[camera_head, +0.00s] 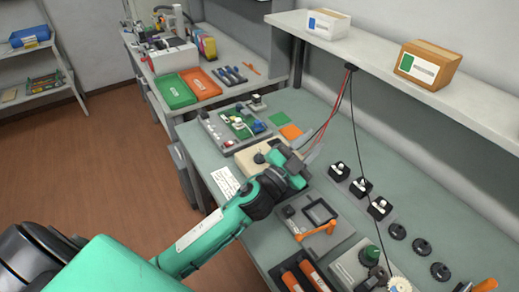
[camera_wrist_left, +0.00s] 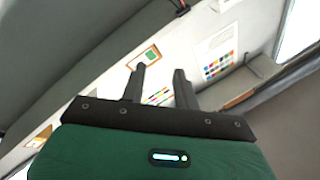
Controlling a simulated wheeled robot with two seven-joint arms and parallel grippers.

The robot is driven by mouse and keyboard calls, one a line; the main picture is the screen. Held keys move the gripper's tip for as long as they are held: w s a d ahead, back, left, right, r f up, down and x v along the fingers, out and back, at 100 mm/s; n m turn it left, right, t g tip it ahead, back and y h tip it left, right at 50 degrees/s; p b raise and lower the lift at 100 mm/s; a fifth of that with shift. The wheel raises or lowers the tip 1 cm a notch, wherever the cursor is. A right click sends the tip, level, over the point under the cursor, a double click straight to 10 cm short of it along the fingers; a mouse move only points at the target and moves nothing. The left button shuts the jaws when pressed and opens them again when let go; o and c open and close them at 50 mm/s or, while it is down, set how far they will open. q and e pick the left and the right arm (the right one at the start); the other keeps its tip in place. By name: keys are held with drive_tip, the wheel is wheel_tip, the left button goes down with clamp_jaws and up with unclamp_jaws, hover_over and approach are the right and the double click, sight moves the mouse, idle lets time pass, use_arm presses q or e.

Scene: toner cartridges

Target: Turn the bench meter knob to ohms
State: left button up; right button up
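A beige box (camera_head: 243,160), which looks like the bench meter, lies on the bench in the middle of the head view. A small dark knob-like part (camera_head: 259,158) shows on its top. Its right side is hidden behind my left gripper, and its markings are too small to read. My left gripper (camera_head: 299,156) is above the bench by the box's right side; I cannot tell whether it touches it. In the left wrist view, the left gripper's two fingers (camera_wrist_left: 158,72) stand apart with nothing between them. My right gripper is not in view.
Red and black leads (camera_head: 333,112) hang from the shelf (camera_head: 462,98) close to my left gripper. Black switch-like knobs (camera_head: 360,186) stand to the right. A grey tray with an orange handle (camera_head: 318,229) lies nearer. A board with parts (camera_head: 225,127) lies behind the box.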

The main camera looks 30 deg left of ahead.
use_arm(q)
drive_tip(key=d+r+m+g+h, duration=0.35)
drive_tip(key=d+m+h, duration=0.25)
drive_tip(key=m+h, duration=0.3)
drive_tip(key=m+g+y, duration=0.9)
drive_tip(key=g+y, duration=0.7)
drive_tip(key=g, duration=0.1)
hover_over(259, 153)
wheel_tip(259, 153, down, 7)
wheel_tip(259, 153, down, 13)
drive_tip(key=p, duration=0.3)
drive_tip(key=shift+d+f, duration=0.1)
drive_tip(key=shift+f, duration=0.1)
clamp_jaws()
